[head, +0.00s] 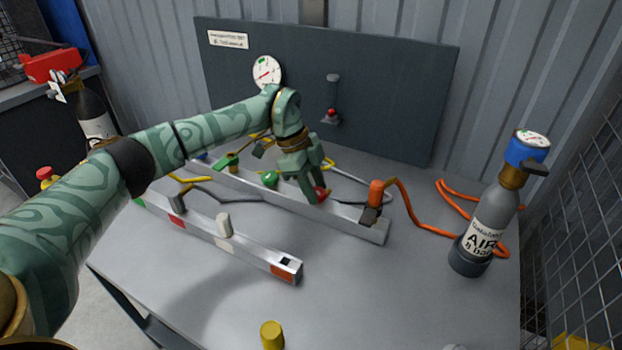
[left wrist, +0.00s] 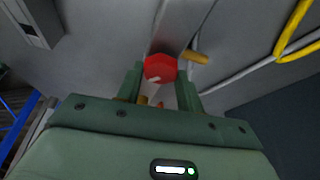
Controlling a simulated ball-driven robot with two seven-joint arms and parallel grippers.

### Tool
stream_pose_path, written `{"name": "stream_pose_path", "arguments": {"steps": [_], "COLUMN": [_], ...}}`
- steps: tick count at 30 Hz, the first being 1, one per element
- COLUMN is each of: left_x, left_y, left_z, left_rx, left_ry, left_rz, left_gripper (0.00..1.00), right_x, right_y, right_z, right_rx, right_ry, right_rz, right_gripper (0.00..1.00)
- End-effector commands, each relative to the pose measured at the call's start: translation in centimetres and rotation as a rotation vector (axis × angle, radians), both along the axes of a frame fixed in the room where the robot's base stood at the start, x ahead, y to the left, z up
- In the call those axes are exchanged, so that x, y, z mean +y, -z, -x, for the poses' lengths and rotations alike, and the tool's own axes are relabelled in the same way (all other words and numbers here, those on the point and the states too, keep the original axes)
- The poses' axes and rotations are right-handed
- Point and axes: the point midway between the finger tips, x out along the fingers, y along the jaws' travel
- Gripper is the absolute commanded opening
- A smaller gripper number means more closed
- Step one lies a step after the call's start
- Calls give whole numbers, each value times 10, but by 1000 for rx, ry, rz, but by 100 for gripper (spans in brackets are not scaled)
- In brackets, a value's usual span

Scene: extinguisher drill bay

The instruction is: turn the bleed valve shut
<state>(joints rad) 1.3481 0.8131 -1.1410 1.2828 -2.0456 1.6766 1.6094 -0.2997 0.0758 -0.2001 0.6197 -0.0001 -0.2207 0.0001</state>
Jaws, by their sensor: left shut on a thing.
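A red knob (head: 321,194), which looks like the bleed valve's handle, sits on the rear grey rail (head: 345,220) on the bench. My left gripper (head: 312,193) reaches down over the rail and is shut on this knob. The fingers hide part of the knob in the head view. My right gripper is not in view.
A green knob (head: 270,180) is left of the gripper on the same rail. An orange-capped fitting (head: 375,191) with an orange hose is to the right. A front rail (head: 255,252), grey air bottle (head: 487,232) and yellow cylinder (head: 272,335) stand nearer. A gauge (head: 267,71) is behind.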

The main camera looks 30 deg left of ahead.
Motion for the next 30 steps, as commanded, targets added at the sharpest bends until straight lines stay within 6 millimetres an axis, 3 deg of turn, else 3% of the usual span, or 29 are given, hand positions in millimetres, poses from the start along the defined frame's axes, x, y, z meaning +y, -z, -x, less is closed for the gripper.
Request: {"name": "stream_pose_path", "arguments": {"steps": [10, 30], "left_x": [0, -1], "left_y": [-2, 0], "left_z": [-3, -6], "left_rx": [-1, -2], "left_ry": [323, 830], "left_rz": [-1, 0], "left_gripper": [14, 14], "right_x": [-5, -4], "right_y": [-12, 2], "right_z": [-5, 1], "right_rx": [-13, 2], "right_ry": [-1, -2], "right_rz": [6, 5], "right_gripper": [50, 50]}}
